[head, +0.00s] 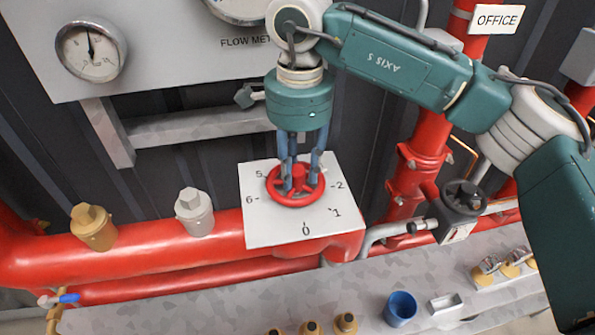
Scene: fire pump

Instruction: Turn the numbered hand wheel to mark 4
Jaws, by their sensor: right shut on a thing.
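The red hand wheel (283,196) sits on a white square plate (270,232) with numbers around it. I can read 0 at the bottom, 1 and 2 at the right, and 5 and 6 at the left. The marks at the far side, behind the fingers, are hidden. My right gripper (301,186) comes down from above, its blue-grey fingers shut on the wheel. I cannot make out a pointer on the wheel. My left gripper is not in view.
Thick red pipes (150,255) run behind a grey ledge (230,305). A brass cap (93,228) and a silver cap (195,212) stand left of the plate. A black valve (462,203) is at the right. A blue cup (400,308) stands on the ledge.

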